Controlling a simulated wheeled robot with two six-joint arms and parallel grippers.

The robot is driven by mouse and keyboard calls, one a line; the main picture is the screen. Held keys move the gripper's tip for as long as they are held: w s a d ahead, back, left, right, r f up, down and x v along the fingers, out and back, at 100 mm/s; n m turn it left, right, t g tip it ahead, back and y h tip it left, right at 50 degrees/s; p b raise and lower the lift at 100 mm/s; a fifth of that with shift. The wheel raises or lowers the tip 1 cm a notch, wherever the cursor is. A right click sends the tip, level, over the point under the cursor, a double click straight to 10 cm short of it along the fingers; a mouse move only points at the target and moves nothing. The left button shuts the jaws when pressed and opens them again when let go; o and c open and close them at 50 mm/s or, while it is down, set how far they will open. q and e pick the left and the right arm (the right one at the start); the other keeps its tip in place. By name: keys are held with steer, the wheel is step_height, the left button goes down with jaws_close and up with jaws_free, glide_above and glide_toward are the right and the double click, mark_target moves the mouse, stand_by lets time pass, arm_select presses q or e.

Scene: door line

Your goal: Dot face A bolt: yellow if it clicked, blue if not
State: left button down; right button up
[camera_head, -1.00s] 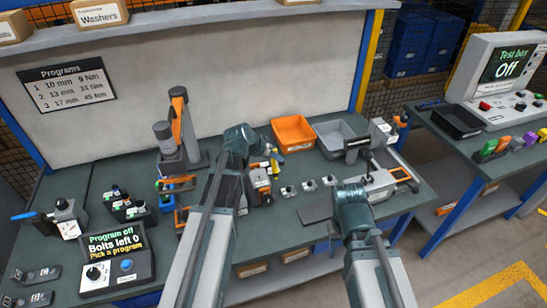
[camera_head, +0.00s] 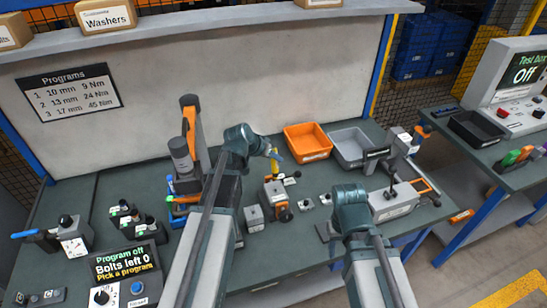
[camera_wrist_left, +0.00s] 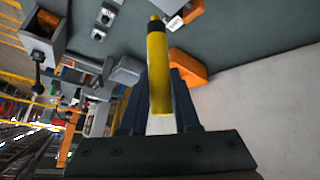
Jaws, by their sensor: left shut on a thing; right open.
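My left gripper (camera_head: 272,153) is shut on a yellow marker (camera_head: 275,170), which also shows between the fingers in the left wrist view (camera_wrist_left: 158,75). The marker is above the bench, just behind a small block with orange parts (camera_head: 274,194); I cannot tell whether its tip touches anything. A grey cube (camera_head: 253,217) stands just left of that block. Face A and its bolt cannot be made out. My right gripper (camera_head: 328,231) is open over the front of the bench. The program box (camera_head: 125,270) reads "Program off, Bolts left 0, Pick a program".
An orange bin (camera_head: 308,143) and a grey bin (camera_head: 353,148) stand at the back. A grey fixture (camera_head: 395,201) is at the right. A tall orange and grey tool (camera_head: 187,150) stands left of my left arm. The test box (camera_head: 525,75) reads "Off".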

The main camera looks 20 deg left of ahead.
mark_target(274, 168)
arm_select(q)
steer(key=shift+f+b, duration=1.95)
steer(key=shift+f, duration=0.2)
steer(key=shift+f+b, duration=0.6)
steer(key=shift+r, duration=0.15)
step_height(274, 168, up, 6)
steer(key=p, duration=0.6)
